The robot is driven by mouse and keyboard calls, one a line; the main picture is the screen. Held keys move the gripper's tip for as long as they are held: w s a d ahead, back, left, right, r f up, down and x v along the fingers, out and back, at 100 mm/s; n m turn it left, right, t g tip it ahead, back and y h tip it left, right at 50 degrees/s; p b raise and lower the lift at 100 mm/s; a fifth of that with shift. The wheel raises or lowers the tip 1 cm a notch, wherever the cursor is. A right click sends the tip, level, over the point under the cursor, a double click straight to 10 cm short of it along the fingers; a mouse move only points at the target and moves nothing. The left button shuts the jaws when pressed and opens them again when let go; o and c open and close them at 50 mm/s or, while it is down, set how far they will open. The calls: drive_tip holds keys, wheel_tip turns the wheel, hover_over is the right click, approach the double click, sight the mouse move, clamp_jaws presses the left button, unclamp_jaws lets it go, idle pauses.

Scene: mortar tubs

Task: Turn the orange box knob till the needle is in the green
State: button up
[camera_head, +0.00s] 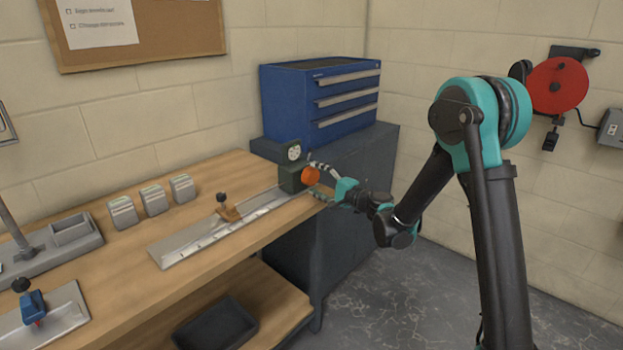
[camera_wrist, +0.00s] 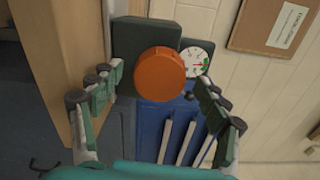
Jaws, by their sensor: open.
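An orange round knob (camera_head: 310,176) sits on the front of a dark green box (camera_head: 288,179) at the right end of the metal rail. In the wrist view the knob (camera_wrist: 160,74) faces me, with the green box (camera_wrist: 133,40) behind it. A white dial (camera_head: 293,152) is on top of the box. In the wrist view the dial (camera_wrist: 197,58) shows a green patch at its edge and a red mark near its middle; the exact needle reading is too small to tell. My gripper (camera_wrist: 156,88) is open, its fingers on either side of the knob, apparently not touching it.
A blue drawer cabinet (camera_head: 318,103) stands behind the box on a dark cabinet. The rail (camera_head: 200,243) on the wooden bench carries an orange-brown clamp (camera_head: 228,211). Several grey blocks (camera_head: 153,200) stand at the back. A red reel (camera_head: 556,85) hangs on the right wall.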

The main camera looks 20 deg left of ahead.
drive_tip(key=v, duration=0.9)
drive_tip(key=shift+d, duration=0.25)
drive_tip(key=shift+s, duration=0.1)
drive_tip(key=s+d+f+n+g+h, duration=0.1)
drive_tip(key=s+d+f+h, duration=0.3)
drive_tip(key=s+d, duration=0.4)
drive_tip(key=s+d+f+n+h, duration=0.2)
drive_tip(key=s+d+f+h, duration=0.2)
drive_tip(key=d, duration=1.5)
drive_tip(key=s+d+f+n+g+h, duration=0.1)
drive_tip(key=s+d+f+h, duration=0.3)
drive_tip(key=s+d+h, duration=0.4)
drive_tip(key=s+d+n, duration=0.1)
drive_tip(key=s+d, duration=0.2)
drive_tip(key=d, duration=0.2)
drive_tip(key=shift+s+d+f+n+g+h, duration=0.3)
drive_tip(key=shift+d, duration=0.1)
